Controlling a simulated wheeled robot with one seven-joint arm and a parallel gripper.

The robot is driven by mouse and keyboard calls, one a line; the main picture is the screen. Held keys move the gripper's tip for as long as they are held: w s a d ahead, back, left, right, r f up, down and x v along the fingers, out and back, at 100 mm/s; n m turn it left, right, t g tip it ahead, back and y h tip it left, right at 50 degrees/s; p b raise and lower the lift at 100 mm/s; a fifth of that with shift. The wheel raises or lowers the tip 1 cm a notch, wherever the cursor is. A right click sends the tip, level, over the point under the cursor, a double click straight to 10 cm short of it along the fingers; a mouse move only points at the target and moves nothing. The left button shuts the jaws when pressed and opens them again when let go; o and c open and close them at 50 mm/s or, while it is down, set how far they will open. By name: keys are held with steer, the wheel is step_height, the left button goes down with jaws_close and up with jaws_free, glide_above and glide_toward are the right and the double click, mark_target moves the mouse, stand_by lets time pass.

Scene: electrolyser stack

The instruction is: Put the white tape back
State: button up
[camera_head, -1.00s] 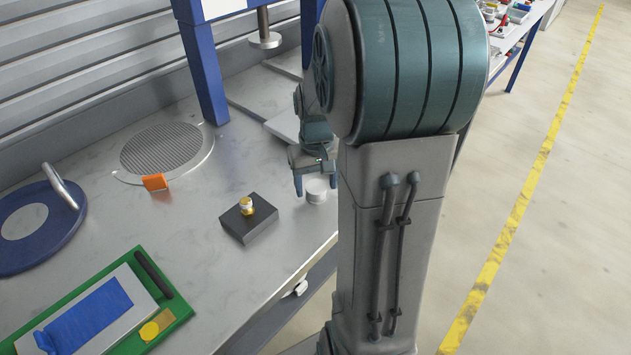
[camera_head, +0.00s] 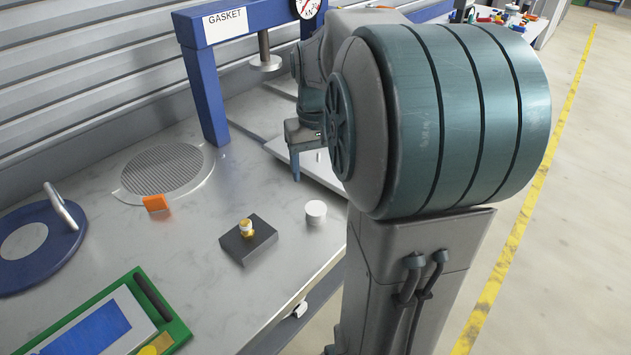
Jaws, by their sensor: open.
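A small white cylinder (camera_head: 316,211), which looks like the white tape, stands on the metal bench near its front edge, to the right of the dark block. My gripper (camera_head: 306,172) is open and raised behind and above it, apart from it. One finger shows clearly; the other side is partly hidden by my own arm.
A dark block (camera_head: 249,244) with a brass and white fitting (camera_head: 246,228) stands left of the tape. A blue press frame marked GASKET (camera_head: 205,90) is behind. An orange piece (camera_head: 156,204), a mesh disc (camera_head: 163,169), a blue ring (camera_head: 62,240) and a green tray (camera_head: 174,325) lie leftward.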

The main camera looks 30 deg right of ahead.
steer(key=s+a+f+n+t, duration=0.2)
steer(key=s+a+f+t, duration=0.1)
steer(key=s+a, duration=0.9)
steer(key=shift+s, duration=0.2)
steer(key=shift+a+f, duration=0.1)
